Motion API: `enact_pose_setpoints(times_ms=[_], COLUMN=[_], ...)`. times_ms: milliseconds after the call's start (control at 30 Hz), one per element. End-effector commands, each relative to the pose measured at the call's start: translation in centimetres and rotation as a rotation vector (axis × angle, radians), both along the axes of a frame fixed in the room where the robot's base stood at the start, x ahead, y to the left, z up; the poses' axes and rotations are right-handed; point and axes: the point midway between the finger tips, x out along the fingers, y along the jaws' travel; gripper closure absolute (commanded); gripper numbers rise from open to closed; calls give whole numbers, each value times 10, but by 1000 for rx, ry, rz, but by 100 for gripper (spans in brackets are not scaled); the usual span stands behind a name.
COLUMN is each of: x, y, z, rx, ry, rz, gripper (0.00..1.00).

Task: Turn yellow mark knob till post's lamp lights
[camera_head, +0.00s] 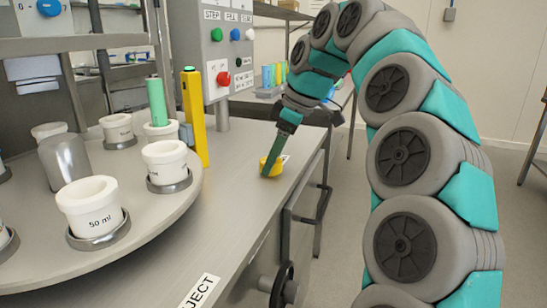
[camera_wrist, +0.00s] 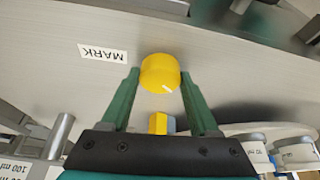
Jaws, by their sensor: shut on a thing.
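The yellow mark knob (camera_head: 272,166) sits on the steel worktop. In the wrist view the knob (camera_wrist: 160,73) has a white pointer line at its lower right, beside a MARK label (camera_wrist: 102,53) that reads upside down. My gripper (camera_head: 270,172) reaches down to the knob, and in the wrist view its green fingers (camera_wrist: 160,80) are closed on the knob's two sides.
A round turntable (camera_head: 140,213) at left carries several white jars, one marked 50 ml (camera_head: 92,205). A grey control panel (camera_head: 229,50) with coloured buttons stands behind. A handwheel (camera_head: 283,284) juts from the cabinet front. The worktop between the knob and the EJECT label (camera_head: 200,291) is clear.

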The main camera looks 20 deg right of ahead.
Motion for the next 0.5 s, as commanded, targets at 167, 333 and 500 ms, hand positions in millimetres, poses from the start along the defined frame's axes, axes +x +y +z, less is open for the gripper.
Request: enact_pose_setpoints(times_ms=[167,333,500], x=[0,0,0], y=[0,0,0], z=[0,0,0], rx=[0,0,0], ry=[-1,0,0], rz=[0,-1,-1], gripper=[94,29,9])
